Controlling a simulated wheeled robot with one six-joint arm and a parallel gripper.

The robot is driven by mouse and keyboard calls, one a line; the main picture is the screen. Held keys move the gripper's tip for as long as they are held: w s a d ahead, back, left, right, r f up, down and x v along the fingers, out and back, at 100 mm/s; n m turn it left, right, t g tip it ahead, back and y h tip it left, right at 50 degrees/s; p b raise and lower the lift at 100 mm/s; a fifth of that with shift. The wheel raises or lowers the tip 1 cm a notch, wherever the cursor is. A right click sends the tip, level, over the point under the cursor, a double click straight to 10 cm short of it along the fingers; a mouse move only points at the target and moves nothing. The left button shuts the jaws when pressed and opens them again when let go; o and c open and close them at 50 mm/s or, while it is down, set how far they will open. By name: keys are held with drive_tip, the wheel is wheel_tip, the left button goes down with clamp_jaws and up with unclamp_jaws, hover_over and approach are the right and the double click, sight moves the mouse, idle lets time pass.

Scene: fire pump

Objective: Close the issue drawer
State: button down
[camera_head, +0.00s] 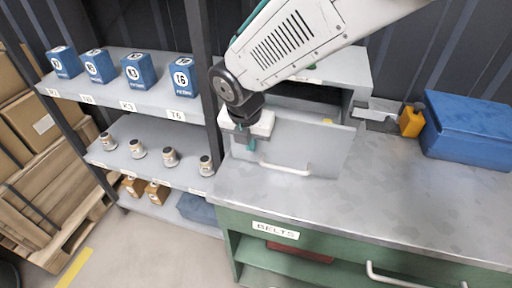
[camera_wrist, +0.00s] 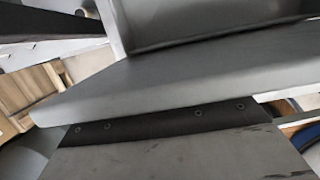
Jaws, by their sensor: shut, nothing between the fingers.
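The issue drawer (camera_head: 325,155) is a grey drawer in a grey cabinet (camera_head: 352,68) on top of the workbench. It stands pulled out, with its inside showing behind the front panel. A pale bar handle (camera_head: 285,169) is low on its front. My gripper (camera_head: 250,144) points down at the left end of the drawer front, left of and above the handle. It is shut and empty. Whether it touches the drawer I cannot tell. The wrist view shows close grey surfaces and a dark bolted strip; no fingers are clear there.
A dark post (camera_head: 203,75) and a shelf rack with blue boxes (camera_head: 137,68) and small jars stand on the left. A blue case (camera_head: 468,128) and a yellow item (camera_head: 411,121) lie on the right of the bench. The bench top (camera_head: 400,195) in front is clear.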

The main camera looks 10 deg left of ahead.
drive_tip(key=w, duration=1)
drive_tip(key=w+d, duration=0.1)
drive_tip(key=w, duration=0.4)
drive_tip(key=shift+w+r, duration=0.15)
drive_tip(key=shift+w, duration=0.2)
drive_tip(key=shift+a, duration=0.1)
drive_tip(key=shift+s, duration=0.1)
